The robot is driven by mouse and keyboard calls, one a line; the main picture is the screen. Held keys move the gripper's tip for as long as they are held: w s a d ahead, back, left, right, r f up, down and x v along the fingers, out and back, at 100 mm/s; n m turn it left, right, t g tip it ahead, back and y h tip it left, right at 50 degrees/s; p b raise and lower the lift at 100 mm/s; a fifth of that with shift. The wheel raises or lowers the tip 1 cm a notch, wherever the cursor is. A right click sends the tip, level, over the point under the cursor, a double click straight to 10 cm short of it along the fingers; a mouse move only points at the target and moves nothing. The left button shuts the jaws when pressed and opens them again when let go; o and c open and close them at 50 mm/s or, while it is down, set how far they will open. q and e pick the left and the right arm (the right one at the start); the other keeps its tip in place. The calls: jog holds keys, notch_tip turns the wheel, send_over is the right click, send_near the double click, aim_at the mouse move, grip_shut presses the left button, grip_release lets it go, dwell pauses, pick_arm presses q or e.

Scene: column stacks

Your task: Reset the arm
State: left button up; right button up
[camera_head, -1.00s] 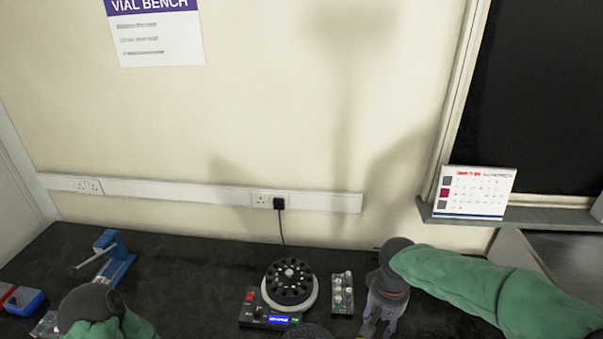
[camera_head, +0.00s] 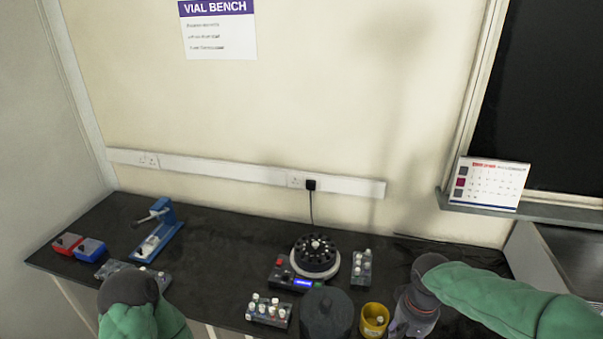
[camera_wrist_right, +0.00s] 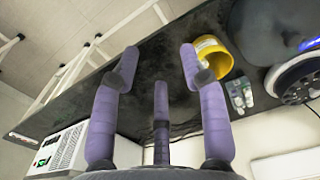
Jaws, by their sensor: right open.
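My right arm comes in from the right in a green sleeve. Its purple-grey gripper (camera_head: 414,318) is just right of a yellow cup (camera_head: 374,320) at the bench's front. In the right wrist view the gripper (camera_wrist_right: 160,62) has its fingers spread with nothing between them. The yellow cup (camera_wrist_right: 214,58) shows beyond the right finger; I cannot tell whether they touch. My left arm's dark wrist end (camera_head: 128,288) and green sleeve are at the lower left in the head view. They hide the left gripper's fingers.
A round rotor device (camera_head: 317,256), a vial rack (camera_head: 362,268), another vial rack (camera_head: 268,310) and a dark round pot (camera_head: 327,316) crowd the bench's centre. A blue press (camera_head: 160,226) and red and blue boxes (camera_head: 78,244) stand left. Bench behind the rotor is clear.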

jog(key=a+f+y, duration=0.1)
jog(key=a+f, duration=0.2)
jog(key=f, duration=0.3)
jog(key=s+a+f+n+y, duration=0.1)
jog(key=a+f, duration=0.2)
jog(key=f, duration=0.4)
jog(key=a+f+y, duration=0.1)
jog(key=a+f, duration=0.3)
jog(key=f, duration=0.2)
pick_arm(q)
jog(key=shift+w+f, duration=0.1)
jog(key=shift+w, duration=0.3)
pick_arm(e)
jog(key=s+a+f, duration=0.4)
jog(key=s+f, duration=0.5)
jog(key=f, duration=0.3)
jog(key=shift+s+f+m+y, duration=0.15)
jog(key=shift+s+m+y, duration=0.1)
jog(key=shift+m+y, duration=0.15)
pick_arm(q)
jog(key=shift+f, duration=0.1)
pick_arm(e)
jog(key=shift+a, duration=0.1)
